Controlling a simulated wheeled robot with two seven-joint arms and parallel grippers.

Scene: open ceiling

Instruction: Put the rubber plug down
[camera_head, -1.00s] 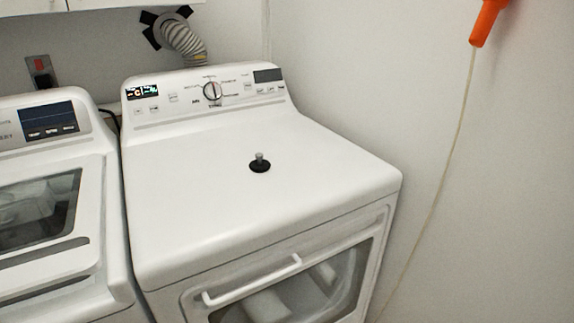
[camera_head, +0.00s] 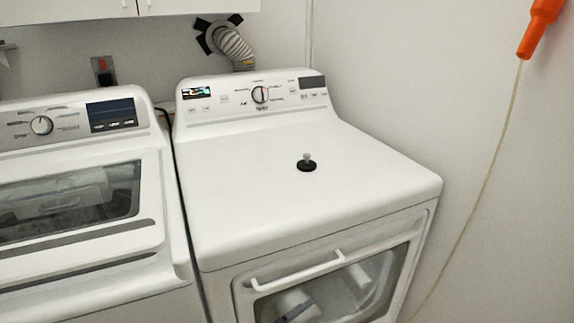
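The rubber plug (camera_head: 307,163) has a round black base and a short grey stem. It rests upright on the white top of the dryer (camera_head: 262,205), a bit right of the middle of that surface. Nothing touches or covers the plug. Neither of my grippers shows in the head view.
A white washer (camera_head: 150,245) with a dark window stands close on the left. A ribbed duct (camera_head: 233,46) runs down behind the dryer. An orange object (camera_head: 540,28) with a thin cord hangs at the right wall. The dryer top around the plug is clear.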

